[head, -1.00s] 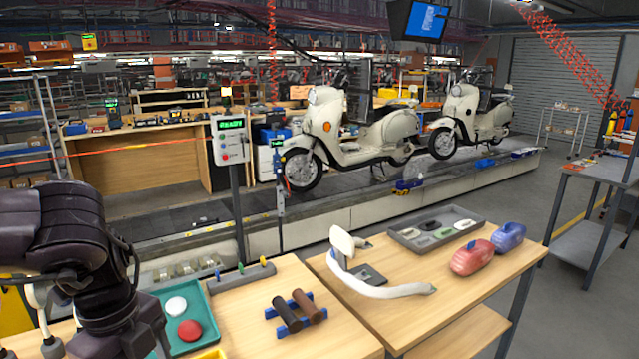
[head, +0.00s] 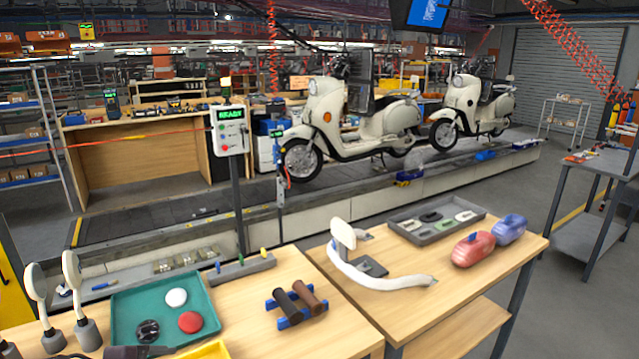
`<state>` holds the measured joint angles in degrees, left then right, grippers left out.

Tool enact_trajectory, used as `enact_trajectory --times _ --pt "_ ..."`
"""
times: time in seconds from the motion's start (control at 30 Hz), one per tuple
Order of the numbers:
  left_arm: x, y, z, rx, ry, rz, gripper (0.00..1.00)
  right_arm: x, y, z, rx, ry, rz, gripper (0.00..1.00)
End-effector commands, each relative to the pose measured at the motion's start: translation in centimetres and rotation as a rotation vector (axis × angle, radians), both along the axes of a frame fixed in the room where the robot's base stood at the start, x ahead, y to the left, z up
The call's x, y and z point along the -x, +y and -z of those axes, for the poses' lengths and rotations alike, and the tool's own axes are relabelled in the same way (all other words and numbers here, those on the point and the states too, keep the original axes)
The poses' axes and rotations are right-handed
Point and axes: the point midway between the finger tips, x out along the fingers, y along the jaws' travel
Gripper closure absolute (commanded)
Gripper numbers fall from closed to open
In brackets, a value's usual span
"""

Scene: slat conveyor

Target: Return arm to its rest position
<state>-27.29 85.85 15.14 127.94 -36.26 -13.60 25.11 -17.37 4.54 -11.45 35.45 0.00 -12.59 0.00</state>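No whole gripper of mine shows in the head view. A dark shape (head: 140,351) is cut off at the bottom left edge, below the green tray; I cannot tell if it is part of my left arm or a loose thing. The green tray (head: 122,307) lies on the left table and holds a white disc (head: 176,297), a red disc (head: 190,322) and a black knob (head: 148,331). My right arm does not show.
Two round mirrors (head: 72,272) stand at the left. Brown and black grips sit on a blue rack (head: 291,318). The right table (head: 420,315) holds a curved white part, a grey tray, and red and blue pods. Cream scooters (head: 352,135) stand on the conveyor behind.

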Motion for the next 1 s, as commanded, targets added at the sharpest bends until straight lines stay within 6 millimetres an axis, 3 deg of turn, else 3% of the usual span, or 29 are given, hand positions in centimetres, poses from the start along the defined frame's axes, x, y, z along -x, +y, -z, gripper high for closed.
enact_trajectory --times 0.23,0.43,0.7,1.0 --pt "1.3 0.2 3.7 0.155 -0.076 -0.4 0.25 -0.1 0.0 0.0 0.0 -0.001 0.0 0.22" --pt "4.7 -0.3 6.7 0.243 0.019 -0.751 0.25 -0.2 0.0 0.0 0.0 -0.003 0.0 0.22" --pt "10.3 -3.2 9.3 0.332 0.285 -1.079 0.25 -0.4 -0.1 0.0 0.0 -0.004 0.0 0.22" --pt "14.9 -7.4 9.9 0.412 0.568 -1.243 0.25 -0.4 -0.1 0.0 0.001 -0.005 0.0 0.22"
